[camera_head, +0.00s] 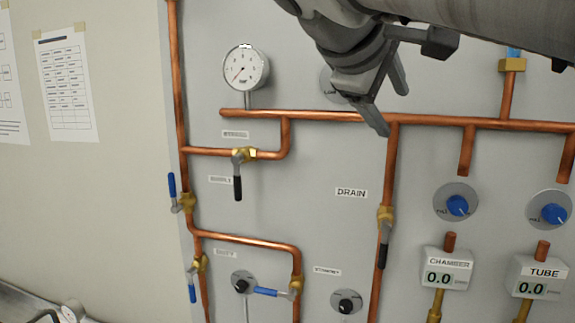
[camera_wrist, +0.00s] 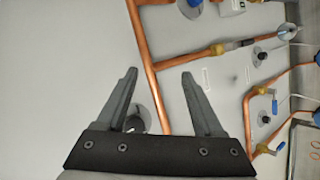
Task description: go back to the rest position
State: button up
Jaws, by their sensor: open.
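My gripper (camera_head: 390,108) hangs from the top of the head view, in front of the upper part of a grey pipe panel (camera_head: 330,220). Its two fingers are apart, and nothing shows between them. In the wrist view my gripper (camera_wrist: 160,73) also shows spread fingers, with the panel and a copper pipe (camera_wrist: 141,40) behind them. In the head view one finger overlaps the horizontal copper pipe (camera_head: 310,115); whether it touches cannot be told. A dial partly hides behind the gripper.
A round gauge (camera_head: 246,69) is at upper left. The DRAIN valve (camera_head: 385,235) has a black handle pointing down. Blue-handled valves (camera_head: 173,188) are on the left. CHAMBER (camera_head: 446,273) and TUBE (camera_head: 538,279) displays read 0.0. The wall at left (camera_head: 90,200) is mostly bare.

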jog(key=s+f+m+g+y+b, duration=0.1)
jog(key=s+f, duration=0.4)
jog(key=f, duration=0.7)
jog(key=s+f+m+g+y+b, duration=0.1)
jog(key=s+f+m+y, duration=0.3)
jog(key=f, duration=0.8)
jog(key=s+f+m+g+y+b, duration=0.1)
jog(key=s+f, duration=0.5)
jog(key=f, duration=0.6)
jog(key=shift+f+m+g+y, duration=0.15)
jog(key=shift+m+g+y, duration=0.25)
jog(key=shift+m+y, duration=0.55)
